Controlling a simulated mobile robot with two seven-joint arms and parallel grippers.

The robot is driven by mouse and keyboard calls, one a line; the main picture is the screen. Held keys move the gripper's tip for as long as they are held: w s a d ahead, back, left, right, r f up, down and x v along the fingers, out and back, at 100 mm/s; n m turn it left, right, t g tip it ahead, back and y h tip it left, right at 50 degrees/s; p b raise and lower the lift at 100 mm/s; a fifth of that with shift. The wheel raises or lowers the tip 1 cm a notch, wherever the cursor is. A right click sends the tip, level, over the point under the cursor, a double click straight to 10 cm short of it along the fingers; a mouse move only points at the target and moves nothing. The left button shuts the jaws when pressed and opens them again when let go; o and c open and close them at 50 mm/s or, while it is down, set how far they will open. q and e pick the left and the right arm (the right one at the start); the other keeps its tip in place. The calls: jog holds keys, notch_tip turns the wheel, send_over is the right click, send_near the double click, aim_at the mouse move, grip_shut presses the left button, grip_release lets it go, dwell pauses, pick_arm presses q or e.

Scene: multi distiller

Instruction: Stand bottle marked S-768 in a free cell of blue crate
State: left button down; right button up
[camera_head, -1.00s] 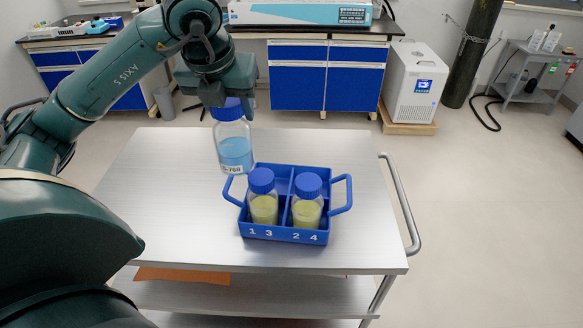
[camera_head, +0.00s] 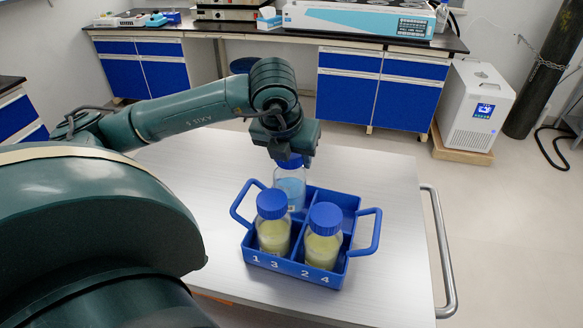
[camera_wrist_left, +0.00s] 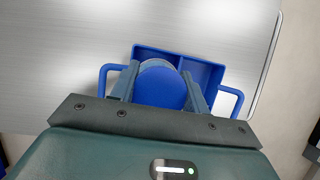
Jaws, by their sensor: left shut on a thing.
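My left gripper (camera_head: 289,160) points down and is shut on the blue cap of a clear bottle with light blue liquid (camera_head: 291,190). The cap shows between the fingers in the left wrist view (camera_wrist_left: 160,86). The bottle is upright over or in the back left cell of the blue crate (camera_head: 262,262). Its lower part is hidden behind the front left bottle, so I cannot tell how deep it sits. Its label is not readable now. The crate shows in the left wrist view too (camera_wrist_left: 205,72), its back right cell empty. My right gripper is not in view.
Two blue-capped bottles of yellowish contents fill the crate's front cells, left (camera_head: 273,228) and right (camera_head: 323,240). The crate's handles stick up at both sides. The steel cart top (camera_head: 385,190) is clear around it; a rail (camera_head: 440,255) runs along its right edge.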

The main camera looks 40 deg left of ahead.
pick_arm(q)
jog(key=shift+f, duration=1.65)
jog(key=shift+f, duration=0.15)
jog(key=c, duration=0.7)
grip_release()
jog(key=v, duration=1.2)
jog(key=shift+d, duration=0.1)
